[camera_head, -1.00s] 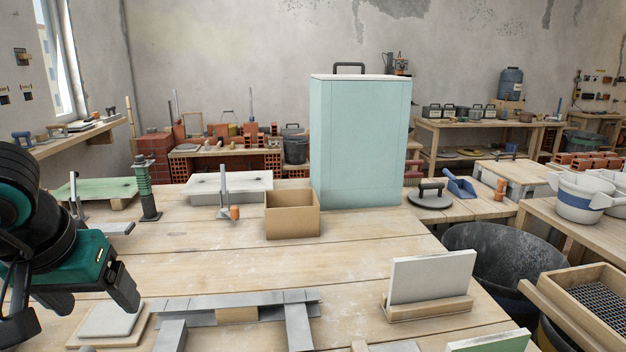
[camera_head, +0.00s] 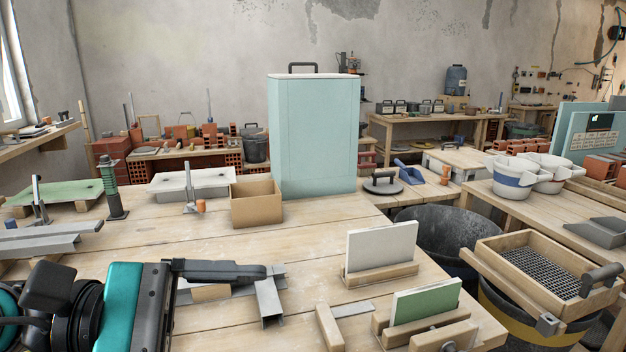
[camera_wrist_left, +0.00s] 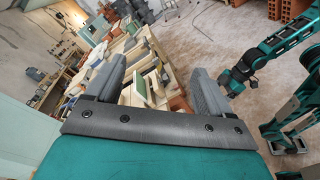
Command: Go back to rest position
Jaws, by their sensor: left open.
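My left gripper (camera_head: 250,272) comes in at the lower left of the head view, over the near part of the wooden table (camera_head: 230,330). Its teal and black body lies sideways, with a dark finger pointing right. In the left wrist view the gripper (camera_wrist_left: 158,85) shows two grey fingers spread apart with nothing between them. A teal and black arm of mine shows at the right of the wrist view, with its gripper (camera_wrist_left: 232,82) low and small. Its jaws are too small to read.
Grey metal profiles (camera_head: 268,302) lie beneath the left gripper. A cardboard box (camera_head: 256,205) and a tall light-blue cabinet (camera_head: 315,140) stand behind. Boards in wooden holders (camera_head: 380,275) stand to the right. A black tub (camera_head: 447,235) and a sieve (camera_head: 540,265) are beyond the table's right edge.

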